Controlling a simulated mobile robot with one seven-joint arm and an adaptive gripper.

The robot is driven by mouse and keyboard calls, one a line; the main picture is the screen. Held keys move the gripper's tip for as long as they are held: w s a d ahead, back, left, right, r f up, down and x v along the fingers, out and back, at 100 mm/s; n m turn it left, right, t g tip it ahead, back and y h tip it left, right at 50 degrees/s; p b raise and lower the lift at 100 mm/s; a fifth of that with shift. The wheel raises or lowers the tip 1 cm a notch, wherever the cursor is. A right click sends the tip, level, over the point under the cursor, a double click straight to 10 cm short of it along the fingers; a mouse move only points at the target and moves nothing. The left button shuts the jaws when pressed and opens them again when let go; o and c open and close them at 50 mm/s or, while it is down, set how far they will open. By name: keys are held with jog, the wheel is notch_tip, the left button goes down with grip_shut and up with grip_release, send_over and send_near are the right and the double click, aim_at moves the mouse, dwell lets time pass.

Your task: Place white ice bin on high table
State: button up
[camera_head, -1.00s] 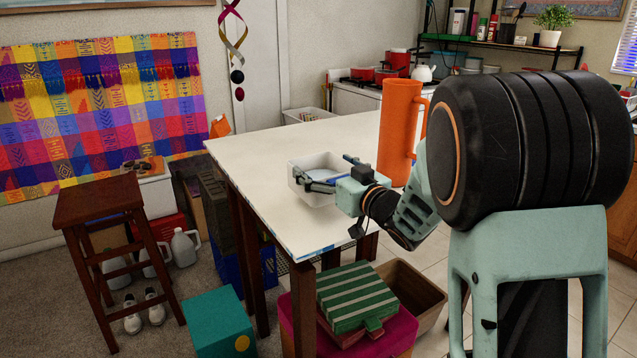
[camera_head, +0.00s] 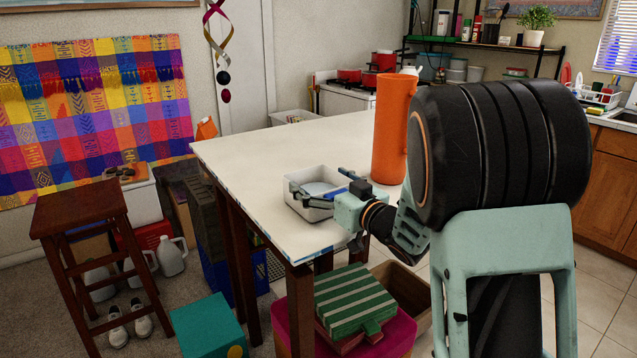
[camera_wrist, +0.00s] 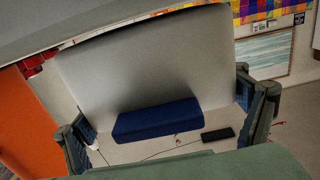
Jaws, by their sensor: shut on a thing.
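The white ice bin (camera_head: 308,207) is a small open-topped box, seen in the head view over the front part of the high table (camera_head: 260,165). My gripper (camera_head: 322,190) reaches it from the right, with its fingers shut on the bin. In the wrist view, a pale bin wall (camera_wrist: 150,65) fills the middle between the fingers (camera_wrist: 168,132). A dark blue bar (camera_wrist: 158,119) shows in front of it. I cannot tell whether the bin's underside touches the tabletop.
A tall orange pitcher (camera_head: 391,130) stands on the table behind my wrist. A wooden stool (camera_head: 80,210) is at the left. The tabletop's left and back are clear.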

jog(key=shift+f, duration=0.15)
jog(key=o, duration=1)
jog(key=shift+r, duration=0.3)
jog(key=v, duration=1.2)
jog(key=shift+f, duration=0.15)
jog(key=shift+w, duration=0.1)
